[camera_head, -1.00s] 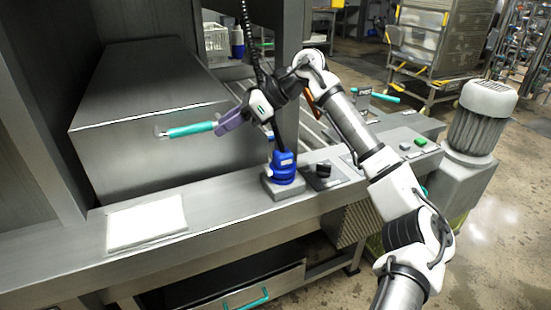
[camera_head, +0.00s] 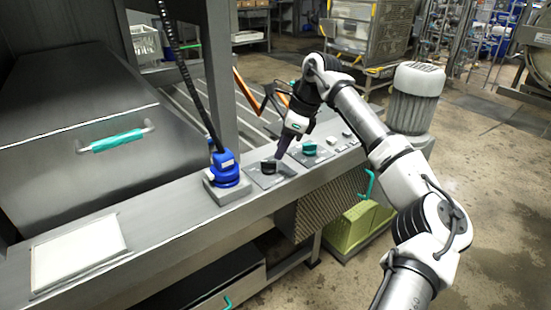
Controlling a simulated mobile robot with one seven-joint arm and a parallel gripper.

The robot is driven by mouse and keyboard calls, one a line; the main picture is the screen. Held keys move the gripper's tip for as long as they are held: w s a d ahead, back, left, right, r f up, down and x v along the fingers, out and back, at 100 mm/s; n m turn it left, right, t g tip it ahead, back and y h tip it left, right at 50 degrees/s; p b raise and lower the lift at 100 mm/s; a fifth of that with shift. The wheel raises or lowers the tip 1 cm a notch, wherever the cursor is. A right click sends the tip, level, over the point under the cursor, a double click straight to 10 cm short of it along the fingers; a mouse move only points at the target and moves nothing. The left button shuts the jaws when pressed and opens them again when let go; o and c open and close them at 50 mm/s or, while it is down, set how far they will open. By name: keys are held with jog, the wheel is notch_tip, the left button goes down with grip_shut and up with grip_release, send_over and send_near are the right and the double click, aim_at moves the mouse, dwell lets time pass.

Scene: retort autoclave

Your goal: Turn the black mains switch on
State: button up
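The black mains switch (camera_head: 268,165) is a small dark rotary knob on a square plate on the metal ledge, to the right of the blue plug. The fingertips are close to the knob. I cannot tell if they touch it. The fingers are seen edge-on, so the gap between them is not visible.
A blue plug and socket (camera_head: 226,170) with a black cable stands left of the switch. A teal-and-black knob (camera_head: 309,149) is to its right, with small buttons (camera_head: 345,134) beyond. A teal-handled metal lid (camera_head: 117,141) is at left. A white plate (camera_head: 78,252) lies on the ledge.

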aim_at(274, 162)
jog(key=shift+x, duration=2.35)
grip_shut()
